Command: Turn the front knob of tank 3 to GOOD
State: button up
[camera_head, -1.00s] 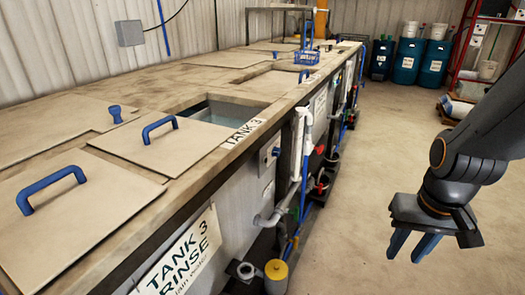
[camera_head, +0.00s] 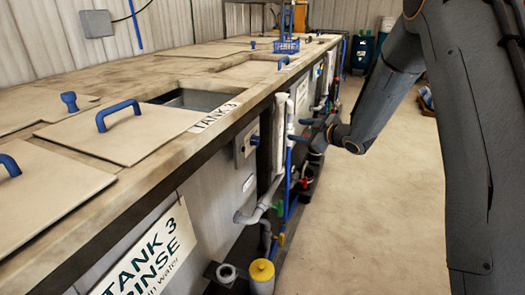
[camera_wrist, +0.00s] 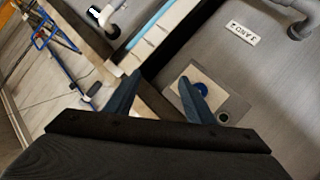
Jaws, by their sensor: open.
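The knob's setting and any GOOD mark are too small to read.
White and grey pipes (camera_head: 281,130) run down the tank front near my gripper. A TANK 3 RINSE sign (camera_head: 150,250) hangs at the left.

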aim_at(258, 141)
jog(key=a+f+n+g+y, duration=0.1)
jog(key=a+f+n+y, duration=0.1)
jog(key=a, duration=0.2)
jog(key=a+f+n+g+y+b, duration=0.1)
jog(key=a+f+n+g+y, duration=0.1)
jog(key=a, duration=0.3)
jog(key=w+a+f+n+g+y, duration=0.1)
jog(key=a+f+n+g+y, duration=0.1)
jog(key=a+n+y, duration=0.1)
jog(key=shift+a+n+y, duration=0.4)
jog(key=shift+a+y, duration=0.1)
jog(key=shift+a, duration=0.35)
jog(key=shift+r, duration=0.1)
jog(key=shift+c, duration=0.4)
jog(key=c, duration=1)
